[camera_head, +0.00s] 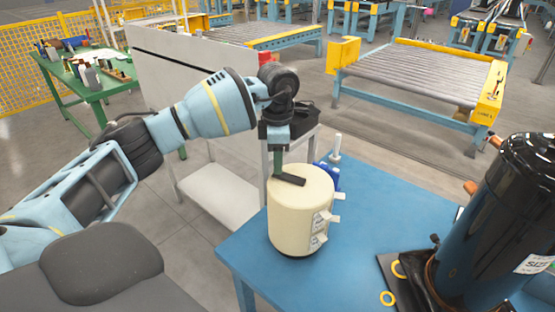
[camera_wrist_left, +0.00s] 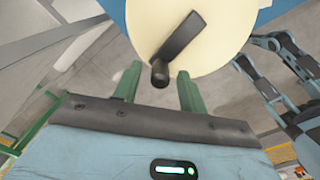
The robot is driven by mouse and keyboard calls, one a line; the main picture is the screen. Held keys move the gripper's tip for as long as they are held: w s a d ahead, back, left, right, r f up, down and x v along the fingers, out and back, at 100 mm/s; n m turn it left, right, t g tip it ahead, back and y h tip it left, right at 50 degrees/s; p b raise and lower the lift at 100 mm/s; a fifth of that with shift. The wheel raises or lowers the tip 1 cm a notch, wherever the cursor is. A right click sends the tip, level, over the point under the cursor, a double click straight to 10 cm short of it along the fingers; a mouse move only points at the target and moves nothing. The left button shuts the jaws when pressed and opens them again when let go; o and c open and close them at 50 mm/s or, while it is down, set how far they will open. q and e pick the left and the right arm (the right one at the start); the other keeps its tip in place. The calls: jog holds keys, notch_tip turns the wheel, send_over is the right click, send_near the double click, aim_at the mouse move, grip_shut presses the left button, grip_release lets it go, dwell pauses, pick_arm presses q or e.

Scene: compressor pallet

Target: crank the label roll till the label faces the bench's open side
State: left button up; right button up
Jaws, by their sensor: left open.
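The cream label roll (camera_head: 298,222) stands upright on the blue bench (camera_head: 372,235), near its left corner. A label (camera_head: 320,224) with pale tabs shows on its right side in the head view. A dark crank (camera_head: 288,180) lies across its top; in the left wrist view the crank arm (camera_wrist_left: 182,36) ends in a black knob (camera_wrist_left: 159,74). My left gripper (camera_wrist_left: 158,82) is open, its green fingers on either side of the knob with gaps showing. In the head view the left gripper (camera_head: 277,162) is above the crank, partly hidden by its own wrist.
A white post with a blue base (camera_head: 334,165) stands just behind the roll. A glossy black compressor (camera_head: 500,220) stands at the right, with yellow rings (camera_head: 388,298) near it. The bench middle is clear. A white cart (camera_head: 215,190) stands left of the bench.

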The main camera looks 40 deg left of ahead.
pick_arm(q)
jog(key=shift+f, duration=0.5)
grip_shut()
